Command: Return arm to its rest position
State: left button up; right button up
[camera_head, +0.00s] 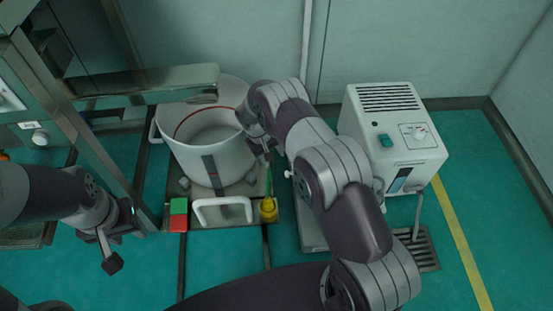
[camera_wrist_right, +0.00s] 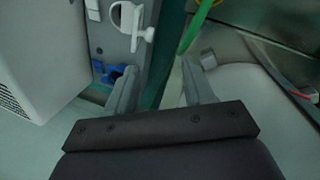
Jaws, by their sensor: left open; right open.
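My right arm reaches up from the lower right of the head view. Its gripper (camera_head: 264,150) is beside the right rim of the white sieve drum (camera_head: 215,160), partly hidden by the wrist. In the right wrist view the two fingers of this gripper (camera_wrist_right: 160,86) are spread apart with nothing between them. My left gripper (camera_head: 122,240) hangs over the floor at the lower left of the head view. It is open and empty, left of the drum and apart from it.
A white machine (camera_head: 395,140) stands right of my right arm. A red and green button box (camera_head: 178,214), white handle (camera_head: 222,208) and yellow fitting (camera_head: 268,209) sit at the drum's front. A metal frame (camera_head: 85,155) stands at left. Green floor (camera_head: 460,170) is clear at right.

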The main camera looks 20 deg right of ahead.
jog(key=shift+w+a+r, duration=0.1)
jog(key=shift+r, duration=0.1)
jog(key=shift+w, duration=0.1)
jog(key=s+a, duration=0.1)
jog(key=s, duration=0.4)
jog(key=s+r+m+y+p, duration=0.1)
jog(key=s+r+y+p, duration=0.1)
jog(key=s+r, duration=0.9)
jog(key=s+r+y+p, duration=0.1)
jog(key=s+r+p, duration=0.1)
jog(key=s+r, duration=0.95)
notch_tip(320, 180, up, 44)
jog(key=w+t+p, duration=0.2)
jog(key=p, duration=3.6)
jog(key=shift+w+d+f+m, duration=0.15)
jog(key=shift+w+f+m, duration=0.1)
jog(key=shift+w+m, duration=0.1)
